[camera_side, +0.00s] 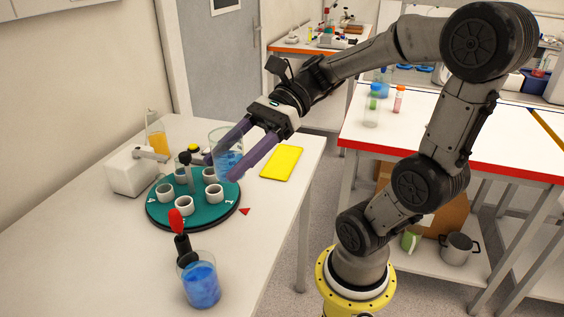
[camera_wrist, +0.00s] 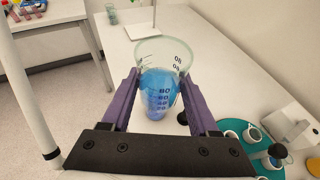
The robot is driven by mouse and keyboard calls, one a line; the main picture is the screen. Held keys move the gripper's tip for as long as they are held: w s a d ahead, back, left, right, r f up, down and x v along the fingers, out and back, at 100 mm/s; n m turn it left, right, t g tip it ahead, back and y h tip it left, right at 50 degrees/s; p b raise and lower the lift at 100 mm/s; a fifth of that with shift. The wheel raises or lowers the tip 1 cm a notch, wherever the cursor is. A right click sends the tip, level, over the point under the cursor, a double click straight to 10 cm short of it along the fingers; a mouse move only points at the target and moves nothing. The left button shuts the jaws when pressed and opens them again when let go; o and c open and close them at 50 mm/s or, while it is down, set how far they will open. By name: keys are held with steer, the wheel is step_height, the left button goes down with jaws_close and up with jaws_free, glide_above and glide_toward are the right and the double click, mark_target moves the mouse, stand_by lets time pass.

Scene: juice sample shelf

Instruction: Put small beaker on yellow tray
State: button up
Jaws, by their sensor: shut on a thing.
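A clear beaker of blue liquid with printed marks, taken as the small beaker (camera_side: 228,142), is between the purple fingers of my gripper (camera_side: 222,164). My gripper is shut on it. In the side view it appears in front of the back right part of the green carousel; the gap below it is hard to judge. In the wrist view the beaker (camera_wrist: 158,88) stands roughly upright between the fingers (camera_wrist: 159,80). The flat yellow tray (camera_side: 282,163) lies bare on the white table, right of the beaker in the side view. It is not visible in the wrist view.
The green carousel (camera_side: 218,223) holds several white cups and a dark-topped post. A larger beaker of blue liquid (camera_side: 201,286) with a red-handled tool stands in front. A white device (camera_side: 132,172) and an orange-filled beaker (camera_side: 156,138) are at left.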

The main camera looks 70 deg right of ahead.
steer(key=s+d+f+n+g+h, duration=0.45)
steer(key=s+n+g, duration=0.25)
steer(key=n+g, duration=0.3)
steer(key=s+d+f+n+g+h, duration=0.3)
steer(key=s+d+f+n+g, duration=0.2)
steer(key=s+n+g, duration=0.35)
steer(key=w+d+r+n+t+h, duration=0.1)
steer(key=w+d+r+n+h, duration=0.1)
steer(key=d+n+h, duration=0.4)
steer(key=w+d+r+n+t+h, duration=0.1)
steer(key=d+r+n+h, duration=0.1)
steer(key=d+n+h, duration=0.35)
steer(key=w+d+r+n+t+h, duration=0.3)
steer(key=w+r+n+t+h, duration=0.35)
steer(key=n+t, duration=0.2)
glide_above(277, 171)
steer(key=shift+n+g, duration=0.25)
steer(key=shift+g, duration=0.15)
step_height(277, 171, down, 21)
steer(key=shift+f, duration=0.2)
step_height(277, 171, down, 3)
steer(key=shift+w+d+f, duration=0.1)
steer(key=shift+f, duration=0.1)
